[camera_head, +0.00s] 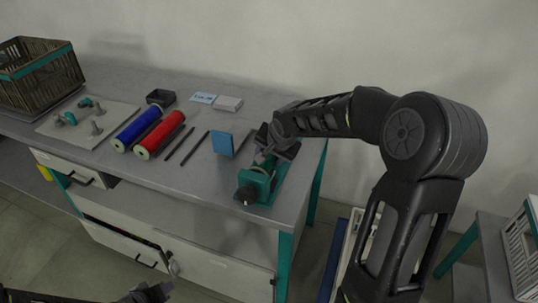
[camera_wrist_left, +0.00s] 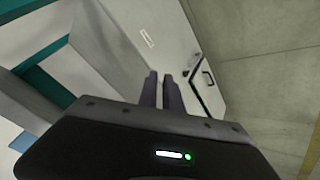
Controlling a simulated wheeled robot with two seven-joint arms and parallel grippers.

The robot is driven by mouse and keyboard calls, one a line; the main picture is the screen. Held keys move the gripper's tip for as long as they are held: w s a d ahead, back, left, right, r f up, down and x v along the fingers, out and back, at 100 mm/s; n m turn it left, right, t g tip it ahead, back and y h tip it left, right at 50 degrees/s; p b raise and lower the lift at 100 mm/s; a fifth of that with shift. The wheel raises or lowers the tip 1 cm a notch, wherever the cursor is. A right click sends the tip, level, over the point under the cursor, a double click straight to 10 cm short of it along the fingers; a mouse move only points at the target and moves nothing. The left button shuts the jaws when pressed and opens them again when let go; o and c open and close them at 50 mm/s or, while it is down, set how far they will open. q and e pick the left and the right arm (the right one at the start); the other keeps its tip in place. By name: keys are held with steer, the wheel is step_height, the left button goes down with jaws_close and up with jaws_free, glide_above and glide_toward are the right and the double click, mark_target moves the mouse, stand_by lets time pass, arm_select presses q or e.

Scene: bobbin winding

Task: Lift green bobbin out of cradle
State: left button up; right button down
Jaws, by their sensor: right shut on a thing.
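A teal-green winding cradle (camera_head: 268,190) with a dark round knob (camera_head: 246,194) at its front stands at the right end of the bench. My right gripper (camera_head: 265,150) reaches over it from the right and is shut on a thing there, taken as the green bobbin. The bobbin is mostly hidden by the gripper and cannot be told apart from the teal cradle. My left gripper (camera_head: 150,293) is low at the bottom edge, in front of the bench. In the left wrist view its two fingers (camera_wrist_left: 160,88) stand close together with a narrow gap and nothing between them.
A blue bobbin (camera_head: 136,128) and a red bobbin (camera_head: 160,135) lie left of the cradle, beside dark rods (camera_head: 182,146). A crate (camera_head: 40,75) is at far left.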

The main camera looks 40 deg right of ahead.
arm_select(q)
steer(key=w+d+r+t, duration=0.1)
steer(key=w+d+r, duration=0.1)
steer(key=w+r, duration=0.1)
steer(key=w+d+r+m+t+h, duration=0.1)
steer(key=w+d+r, duration=0.1)
steer(key=w+r, duration=0.1)
steer(key=w+d+r+m, duration=0.1)
steer(key=w+r, duration=0.2)
steer(key=w, duration=0.1)
steer(key=shift+d+t+h, duration=0.4)
jaws_close()
steer(key=w+d+r+m+t+h, duration=0.25)
steer(key=w+d+r, duration=0.3)
steer(key=r, duration=0.55)
steer(key=m+g+h, duration=0.2)
steer(key=m+h, duration=0.1)
steer(key=m, duration=0.2)
glide_toward(222, 142)
steer(key=shift+s+a+f+n, duration=0.25)
steer(key=shift+a+f, duration=0.45)
steer(key=shift+s+d, duration=0.1)
steer(key=shift+d, duration=0.2)
steer(key=shift+r+x, duration=0.2)
steer(key=shift+x, duration=0.9)
steer(key=shift+r+x, duration=0.25)
steer(key=shift+x, duration=0.85)
steer(key=shift+r+x, duration=0.2)
steer(key=shift+x, duration=0.9)
